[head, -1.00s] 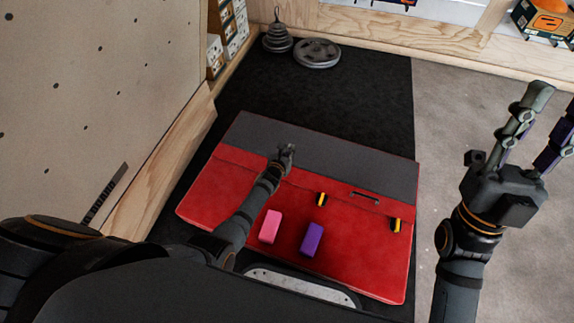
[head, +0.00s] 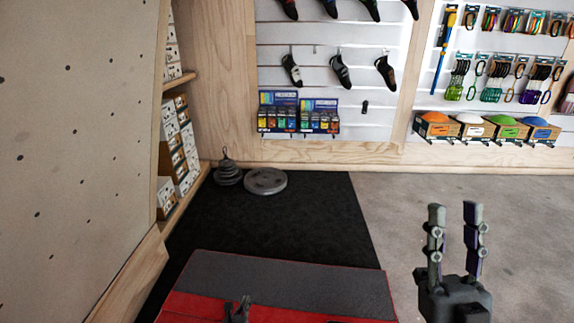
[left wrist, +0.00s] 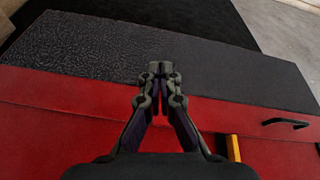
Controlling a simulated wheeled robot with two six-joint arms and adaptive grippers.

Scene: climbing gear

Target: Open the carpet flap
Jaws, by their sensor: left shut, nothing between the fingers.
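The crash pad lies on the black mat. Its grey carpet flap (head: 290,283) runs along the far side, and the red surface (head: 190,308) is nearer. In the left wrist view the flap (left wrist: 90,55) lies flat beyond the red part (left wrist: 60,110). My left gripper (head: 240,303) is over the pad near the boundary of grey and red. In the left wrist view its fingertips (left wrist: 160,70) are together with nothing between them, seen over the grey flap; I cannot tell if they touch it. My right gripper (head: 454,207) is raised at the right, fingers apart and empty.
A black handle (left wrist: 285,122) and a yellow buckle strap (left wrist: 233,148) sit on the red part. Weight plates (head: 265,181) and a stack of small weights (head: 228,172) stand on the black mat (head: 320,215). A climbing wall (head: 75,150) bounds the left side.

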